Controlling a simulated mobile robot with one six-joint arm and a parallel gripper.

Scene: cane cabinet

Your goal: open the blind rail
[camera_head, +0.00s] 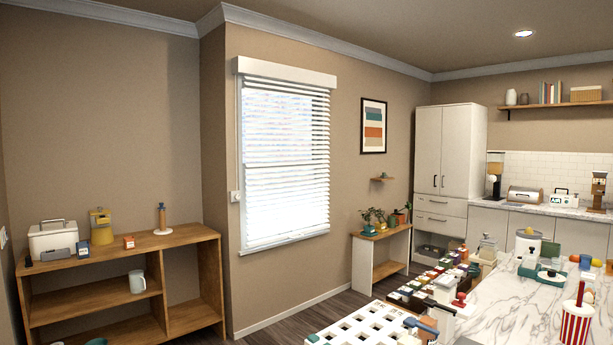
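A white slatted blind (287,150) hangs over a bright window on the brown wall, left of centre. Its top rail (285,72) is a white box along the upper edge of the window. Its bottom rail (287,242) is near the sill, so the blind hangs down over the whole window. Bright light shows between the slats. A thin cord runs down the left side to a small white box (235,196) on the wall. I cannot make out my gripper in this view.
A wooden shelf unit (120,252) stands to the left of the window. A marble counter (500,310) crowded with small items fills the lower right. A small plant table (381,250) stands right of the window. Some dark floor shows below the window.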

